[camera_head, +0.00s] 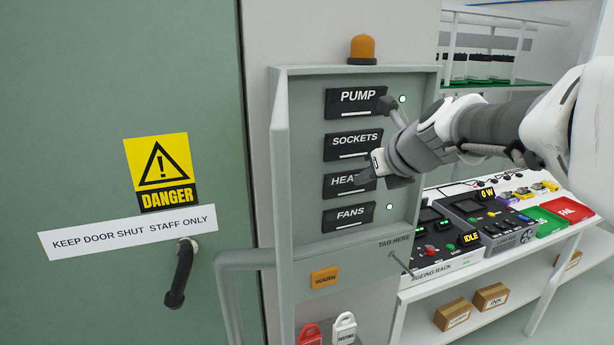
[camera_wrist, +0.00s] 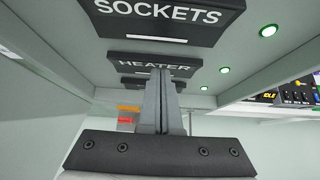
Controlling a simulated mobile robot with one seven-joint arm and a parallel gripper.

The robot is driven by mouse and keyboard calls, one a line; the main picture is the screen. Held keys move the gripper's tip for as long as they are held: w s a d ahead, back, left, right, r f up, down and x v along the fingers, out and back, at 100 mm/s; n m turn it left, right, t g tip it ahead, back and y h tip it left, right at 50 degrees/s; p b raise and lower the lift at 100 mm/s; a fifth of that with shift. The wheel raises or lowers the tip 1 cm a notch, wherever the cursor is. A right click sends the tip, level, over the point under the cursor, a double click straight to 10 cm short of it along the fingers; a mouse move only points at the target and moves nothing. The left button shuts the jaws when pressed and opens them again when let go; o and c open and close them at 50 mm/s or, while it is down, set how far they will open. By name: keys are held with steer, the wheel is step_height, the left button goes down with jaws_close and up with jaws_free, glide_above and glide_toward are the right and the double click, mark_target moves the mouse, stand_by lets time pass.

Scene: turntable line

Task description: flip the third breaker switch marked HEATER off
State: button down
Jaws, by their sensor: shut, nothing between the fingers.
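The HEATER breaker (camera_head: 343,184) is a black switch with white letters, third down in the grey panel. My gripper (camera_head: 364,177) is at its right part and covers the end of the word. In the wrist view my gripper (camera_wrist: 160,73) is shut and empty, its fingertips overlapping the lower edge of the HEATER breaker (camera_wrist: 125,62). I cannot tell whether they touch it. A green lamp (camera_wrist: 224,70) is lit to the right of HEATER in that view; my gripper hides it in the head view.
The PUMP (camera_head: 355,103) and SOCKETS (camera_head: 350,146) breakers are above, FANS (camera_head: 349,214) below. The panel's side walls stick out around them. Padlock tags (camera_head: 345,325) hang below.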

steer(key=shift+r, duration=0.1)
steer(key=p, duration=0.3)
steer(key=shift+w+a, duration=0.1)
steer(key=shift+w, duration=0.2)
steer(key=shift+r, duration=0.1)
steer(key=shift+r+p, duration=0.75)
steer(key=shift+p, duration=0.3)
steer(key=shift+s, duration=0.1)
